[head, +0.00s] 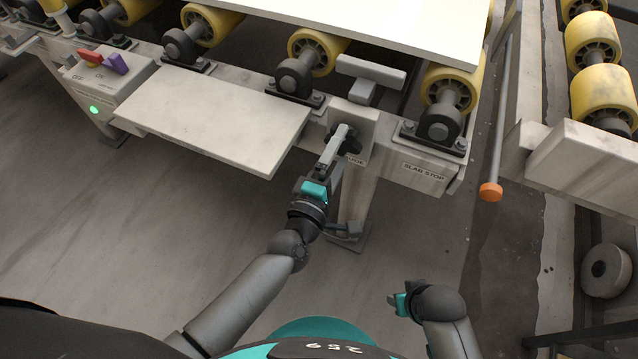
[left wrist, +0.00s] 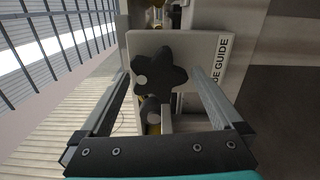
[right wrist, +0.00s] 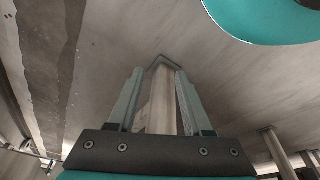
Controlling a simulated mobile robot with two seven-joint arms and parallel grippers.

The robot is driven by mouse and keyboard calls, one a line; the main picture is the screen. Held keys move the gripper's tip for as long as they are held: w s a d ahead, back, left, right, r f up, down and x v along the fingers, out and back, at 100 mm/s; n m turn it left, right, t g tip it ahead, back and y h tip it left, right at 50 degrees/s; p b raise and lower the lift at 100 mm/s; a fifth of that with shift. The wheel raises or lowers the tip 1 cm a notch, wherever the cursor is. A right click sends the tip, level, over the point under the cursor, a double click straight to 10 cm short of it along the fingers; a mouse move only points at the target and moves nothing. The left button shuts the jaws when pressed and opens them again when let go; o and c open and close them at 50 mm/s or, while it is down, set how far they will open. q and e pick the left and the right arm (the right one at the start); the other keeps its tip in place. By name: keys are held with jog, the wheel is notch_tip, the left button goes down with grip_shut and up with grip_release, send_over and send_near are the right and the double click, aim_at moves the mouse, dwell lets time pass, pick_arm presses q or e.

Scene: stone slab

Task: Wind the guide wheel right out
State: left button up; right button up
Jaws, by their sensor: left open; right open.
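The guide wheel (left wrist: 158,77) is a black lobed handwheel with a pale spot on one lobe, on a light plate marked with the word GUIDE. In the head view the wheel (head: 351,142) is partly hidden behind my left gripper (head: 342,138). In the left wrist view my left gripper (left wrist: 160,78) is open, with one finger on each side of the wheel; I cannot tell whether they touch it. A grey guide block (head: 371,72) sits above the wheel's plate by the slab. My right gripper (head: 393,301) is open and empty, low and away from the frame; its fingers show in the right wrist view (right wrist: 158,85).
A pale slab (head: 400,22) lies on yellow rollers. A flat shelf (head: 215,115) juts out left of the wheel. A switch box (head: 108,75) with a green light is farther left. An orange-tipped lever (head: 490,191) hangs at the right. The floor below is mostly clear.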

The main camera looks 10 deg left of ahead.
pick_arm(q)
jog(key=p+v, duration=0.2)
jog(key=v, duration=1)
jog(key=shift+s, duration=0.3)
pick_arm(e)
jog(key=s+f, duration=0.1)
jog(key=f, duration=0.2)
jog(key=s+d+f, duration=0.1)
jog(key=shift+s+f, duration=0.25)
jog(key=shift+s, duration=0.05)
